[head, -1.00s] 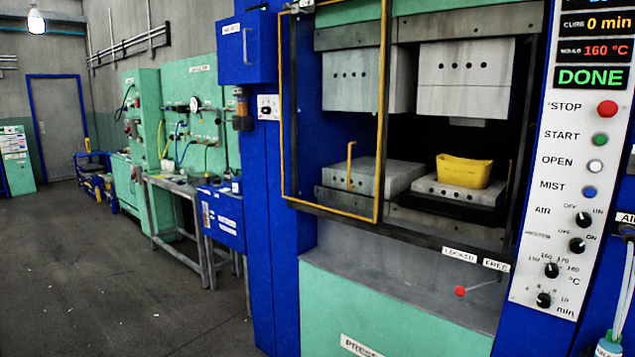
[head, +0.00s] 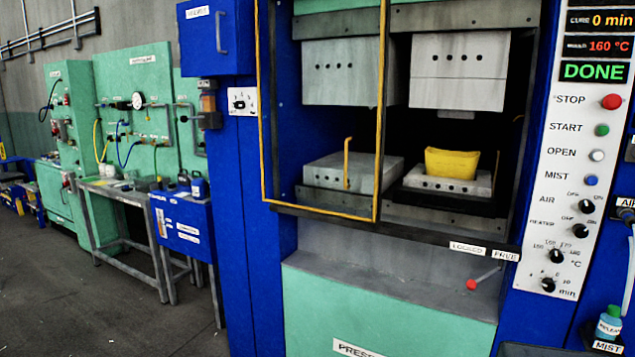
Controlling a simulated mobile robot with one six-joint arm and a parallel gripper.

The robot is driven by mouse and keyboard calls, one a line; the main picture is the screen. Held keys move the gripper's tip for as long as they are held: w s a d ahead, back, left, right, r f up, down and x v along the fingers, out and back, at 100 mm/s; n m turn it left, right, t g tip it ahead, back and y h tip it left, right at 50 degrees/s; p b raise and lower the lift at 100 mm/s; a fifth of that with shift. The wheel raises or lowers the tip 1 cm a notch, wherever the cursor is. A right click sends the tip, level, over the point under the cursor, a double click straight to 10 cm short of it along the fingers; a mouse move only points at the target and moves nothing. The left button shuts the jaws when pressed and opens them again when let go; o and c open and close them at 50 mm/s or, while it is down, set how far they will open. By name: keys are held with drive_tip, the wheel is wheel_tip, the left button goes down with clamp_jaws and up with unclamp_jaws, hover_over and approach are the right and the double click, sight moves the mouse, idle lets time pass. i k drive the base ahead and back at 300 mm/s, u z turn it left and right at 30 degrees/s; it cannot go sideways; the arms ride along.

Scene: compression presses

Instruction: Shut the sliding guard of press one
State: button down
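The sliding guard (head: 380,120) of the press is a yellow-edged, dark-framed see-through panel. It stands at the left of the press opening and covers only the left part; the right part is uncovered. An upright yellow handle (head: 347,165) shows near the guard's right side. The press (head: 390,305) has a green front with a label starting "PRESS"; its number is cut off. A red-knobbed lever (head: 471,284) sits below the "LOCKED" and "FREE" labels (head: 484,250). My gripper is not in view.
A yellow moulded piece (head: 452,164) rests on the right lower mould block (head: 447,184). The control panel (head: 580,150) at the right reads "DONE". A blue cabinet (head: 227,38) and a grey bench (head: 130,205) stand at the left. The floor (head: 80,290) at lower left is clear.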

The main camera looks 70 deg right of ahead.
sight(347, 187)
drive_tip(key=z, duration=0.4)
drive_tip(key=i, duration=1.25)
drive_tip(key=z, duration=0.5)
